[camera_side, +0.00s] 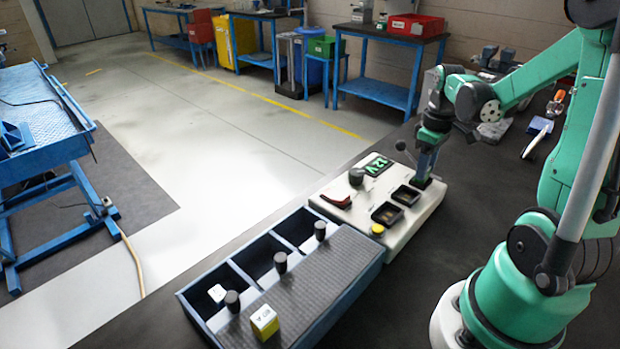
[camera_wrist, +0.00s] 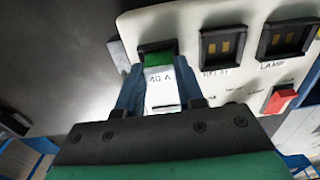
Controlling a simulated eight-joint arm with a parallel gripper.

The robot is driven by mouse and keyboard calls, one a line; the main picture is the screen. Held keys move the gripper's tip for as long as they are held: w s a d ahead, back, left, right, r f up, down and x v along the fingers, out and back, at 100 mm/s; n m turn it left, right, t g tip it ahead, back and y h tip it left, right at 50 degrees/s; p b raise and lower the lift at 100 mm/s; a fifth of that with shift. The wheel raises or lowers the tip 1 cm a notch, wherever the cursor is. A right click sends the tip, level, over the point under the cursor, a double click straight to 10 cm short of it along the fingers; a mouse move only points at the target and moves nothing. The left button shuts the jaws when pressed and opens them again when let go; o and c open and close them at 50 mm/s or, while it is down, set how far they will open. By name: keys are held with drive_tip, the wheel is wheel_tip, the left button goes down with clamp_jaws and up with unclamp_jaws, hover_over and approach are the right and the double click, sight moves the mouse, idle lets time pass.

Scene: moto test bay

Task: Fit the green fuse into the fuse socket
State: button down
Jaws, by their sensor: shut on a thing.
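My gripper (camera_wrist: 160,85) points down over the far right corner of the white test panel (camera_side: 420,215). Its blue fingers are shut on the green fuse (camera_wrist: 158,58), which has a white face marked 40 A. The fuse's green end is at the dark-rimmed fuse socket (camera_wrist: 154,46), in line with it; how deep it sits I cannot tell. In the side view my gripper (camera_side: 424,165) hides most of the fuse, and a little green shows at the socket.
Beside it are the relay socket (camera_wrist: 223,45) and lamp socket (camera_wrist: 287,39), both with contacts showing. A compartment tray (camera_side: 330,290) stands in front, bearing a yellow block (camera_side: 264,321).

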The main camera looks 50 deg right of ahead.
drive_tip(key=shift+c, duration=2.4)
unclamp_jaws()
drive_tip(key=shift+r, duration=3.55)
drive_tip(key=shift+a, duration=0.1)
drive_tip(key=w+a+t, duration=0.2)
drive_tip(key=a+t, duration=0.1)
drive_tip(key=a, duration=0.7)
drive_tip(key=w+a+t, duration=0.3)
drive_tip(key=a+t, duration=0.1)
drive_tip(key=a, duration=0.6)
drive_tip(key=shift+a, duration=0.15)
